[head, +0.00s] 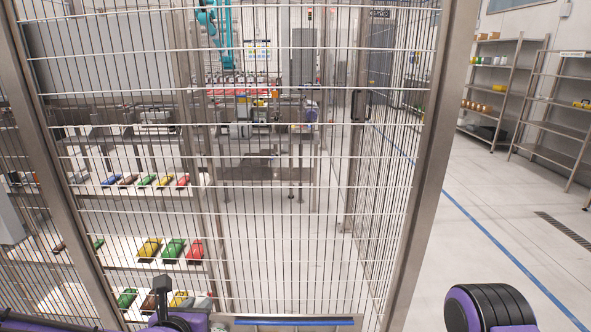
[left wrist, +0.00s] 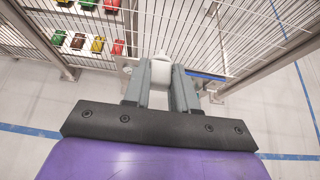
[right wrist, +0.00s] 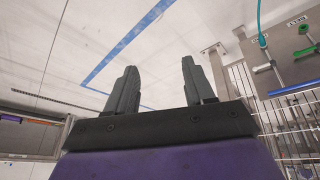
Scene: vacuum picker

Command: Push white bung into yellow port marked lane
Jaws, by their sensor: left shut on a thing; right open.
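My left gripper (left wrist: 160,90) is shut on the white bung (left wrist: 161,70), which stands out between the fingertips with its narrow end pointing away from the wrist. In the head view only a dark part of my left gripper (head: 162,284) shows at the bottom edge, and the bung cannot be made out there. My right gripper (right wrist: 159,85) is open, with nothing between its fingers. A grey panel (right wrist: 287,65) with small labels stands to its right in the right wrist view. I cannot make out the yellow port in any view.
A teal hose (right wrist: 261,36) and a green fitting (right wrist: 305,50) are at the panel. Open floor (head: 470,180) lies to the right.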

